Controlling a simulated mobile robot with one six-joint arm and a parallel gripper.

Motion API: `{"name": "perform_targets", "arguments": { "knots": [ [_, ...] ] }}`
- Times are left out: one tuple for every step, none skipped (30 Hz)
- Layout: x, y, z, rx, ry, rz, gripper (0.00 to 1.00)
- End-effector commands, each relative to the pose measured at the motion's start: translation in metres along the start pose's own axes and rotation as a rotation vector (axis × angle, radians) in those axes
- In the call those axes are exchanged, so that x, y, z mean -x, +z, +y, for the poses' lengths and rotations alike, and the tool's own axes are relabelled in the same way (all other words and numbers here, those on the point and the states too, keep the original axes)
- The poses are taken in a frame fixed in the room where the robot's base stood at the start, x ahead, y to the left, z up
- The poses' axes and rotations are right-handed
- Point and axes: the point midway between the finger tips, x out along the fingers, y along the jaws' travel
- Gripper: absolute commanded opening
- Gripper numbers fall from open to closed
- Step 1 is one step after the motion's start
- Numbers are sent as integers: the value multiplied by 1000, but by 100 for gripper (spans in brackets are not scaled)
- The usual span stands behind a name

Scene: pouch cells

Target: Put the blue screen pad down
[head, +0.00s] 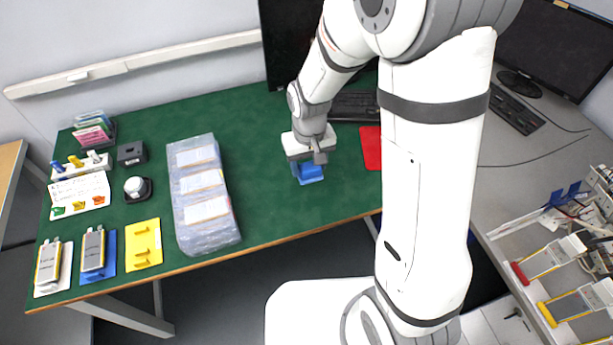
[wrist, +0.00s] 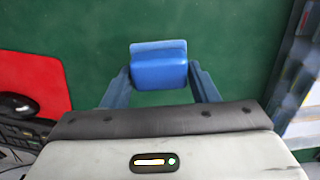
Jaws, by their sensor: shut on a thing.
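The blue screen pad (wrist: 158,70) is a small block between the two fingers of my gripper (wrist: 160,88) in the wrist view. My gripper is shut on it, with a finger at each side. In the head view the pad (head: 311,174) shows below my gripper (head: 308,168), over the green table top (head: 270,190), toward its front right part. I cannot tell whether the pad touches the table.
A red mat (head: 370,148) lies right of my gripper, with a keyboard (head: 353,106) behind it. A plastic-wrapped pack (head: 205,232) lies to the left. Pouch cells on holders (head: 93,250) and a yellow holder (head: 143,259) stand farther left. Bare green table lies between the pack and my gripper.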

Motion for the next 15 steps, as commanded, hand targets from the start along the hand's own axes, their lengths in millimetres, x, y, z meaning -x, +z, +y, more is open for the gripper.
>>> {"name": "perform_targets", "arguments": {
  "knots": [
    [-10,0,0,1,0,-4,28],
    [-14,0,0,1,0,-5,28],
    [-19,0,0,2,0,-2,28],
    [-22,0,0,2,0,-2,28],
    [-24,0,-1,2,0,-1,28],
    [-27,0,-1,2,0,0,28],
    [-30,0,-1,2,0,-1,28],
    [-33,0,-1,2,0,-2,28],
    [-39,0,-1,3,0,-2,28],
    [-44,0,-1,3,0,-3,28],
    [-48,0,-1,3,0,-4,28],
    [-54,0,-1,3,0,-4,28],
    [-58,0,-1,3,0,-3,28],
    [-61,0,-1,3,0,-2,28],
    [-65,0,-1,3,0,-2,28]
  ]
}}
